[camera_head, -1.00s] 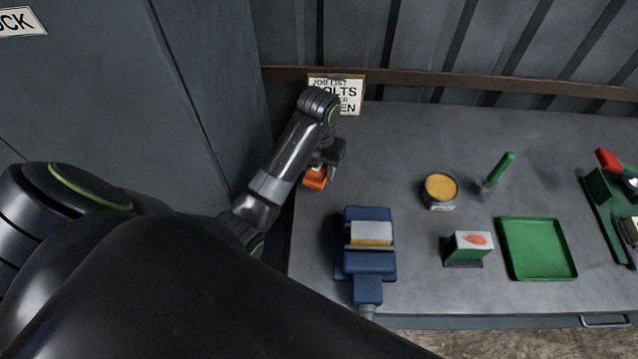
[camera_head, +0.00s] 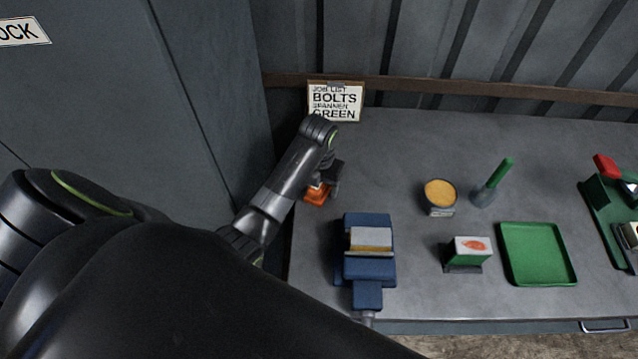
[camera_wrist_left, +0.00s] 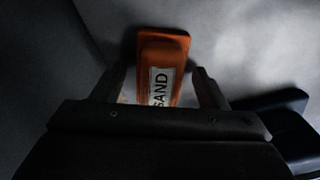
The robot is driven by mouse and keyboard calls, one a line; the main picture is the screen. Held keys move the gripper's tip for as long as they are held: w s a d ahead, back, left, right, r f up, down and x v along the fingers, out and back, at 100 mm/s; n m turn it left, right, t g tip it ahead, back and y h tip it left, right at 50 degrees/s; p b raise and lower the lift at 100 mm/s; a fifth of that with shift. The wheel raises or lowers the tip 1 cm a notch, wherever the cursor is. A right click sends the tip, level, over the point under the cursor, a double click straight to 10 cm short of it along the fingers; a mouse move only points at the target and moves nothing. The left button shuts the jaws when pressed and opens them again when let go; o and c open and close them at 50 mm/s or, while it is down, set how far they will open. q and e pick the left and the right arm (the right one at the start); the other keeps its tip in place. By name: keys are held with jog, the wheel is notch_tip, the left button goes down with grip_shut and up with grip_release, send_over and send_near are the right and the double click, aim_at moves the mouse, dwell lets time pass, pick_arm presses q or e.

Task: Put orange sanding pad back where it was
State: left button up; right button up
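The orange sanding pad (camera_head: 317,195) is on the far left part of the grey bench, close to its left edge. My left gripper (camera_head: 327,181) is right at it, above and behind it, and partly hides it. In the left wrist view the pad (camera_wrist_left: 164,50) carries a white label reading "SAND". The left gripper's two fingers (camera_wrist_left: 160,88) are apart, one on each side of the pad, with a visible gap on both sides. The pad appears to rest on the bench. My right gripper is not in view.
A blue vise (camera_head: 368,268) stands just right of the pad. Farther right are a round tin (camera_head: 440,196), a green-handled tool (camera_head: 497,176), a small green box (camera_head: 470,252) and a green tray (camera_head: 538,254). A job list sign (camera_head: 335,101) stands behind. The bench (camera_head: 395,150) is clear behind the vise.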

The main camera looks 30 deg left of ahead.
pick_arm(q)
jog(key=shift+r, duration=0.1)
jog(key=shift+r, duration=0.2)
notch_tip(320, 180, up, 4)
jog(key=shift+r+b, duration=0.25)
jog(key=shift+b, duration=0.05)
notch_tip(320, 180, up, 7)
jog(key=p, duration=0.7)
jog(key=shift+r, duration=0.15)
jog(key=shift+s, duration=0.1)
